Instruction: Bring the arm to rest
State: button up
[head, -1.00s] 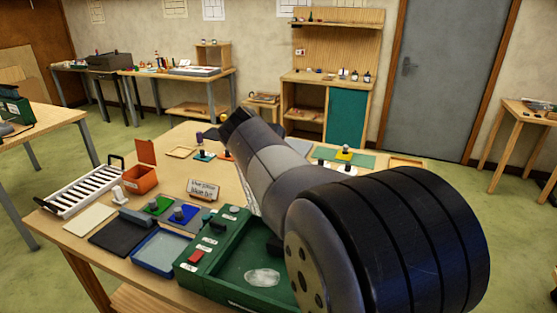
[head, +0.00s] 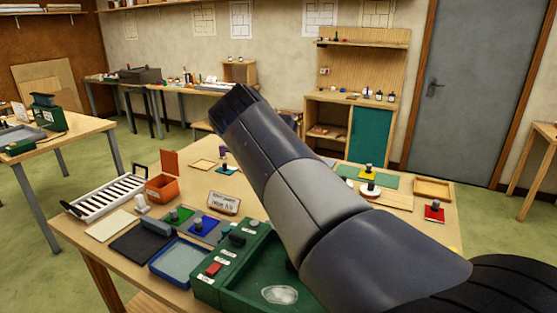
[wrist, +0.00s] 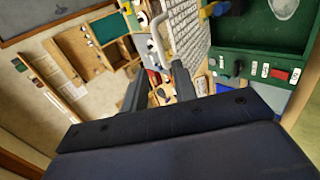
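My arm (head: 300,185) rises across the head view from the lower right to the upper middle, above the worktable (head: 100,256). My gripper shows in the wrist view (wrist: 156,88), with its two dark fingers apart and nothing seen held between them. The gripper itself cannot be made out in the head view. The wrist view is strongly tilted and shows the green machine (wrist: 262,66) at the upper right and the teal-doored cabinet (wrist: 104,30) at the upper left.
On the worktable are a white slatted rack (head: 108,196), an orange bin (head: 160,189), a blue tray (head: 178,263), a small sign (head: 224,203) and the green machine (head: 212,290). A red block with a knob (head: 434,213) is near the right edge. Green floor (head: 487,228) lies clear at right.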

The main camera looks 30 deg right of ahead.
jog(key=p+x, duration=0.2)
jog(key=x, duration=0.8)
jog(key=shift+w+d+f, duration=0.1)
jog(key=shift+d+f, duration=0.1)
jog(key=shift+f, duration=0.25)
jog(key=shift+a, duration=0.3)
jog(key=shift+s, duration=0.25)
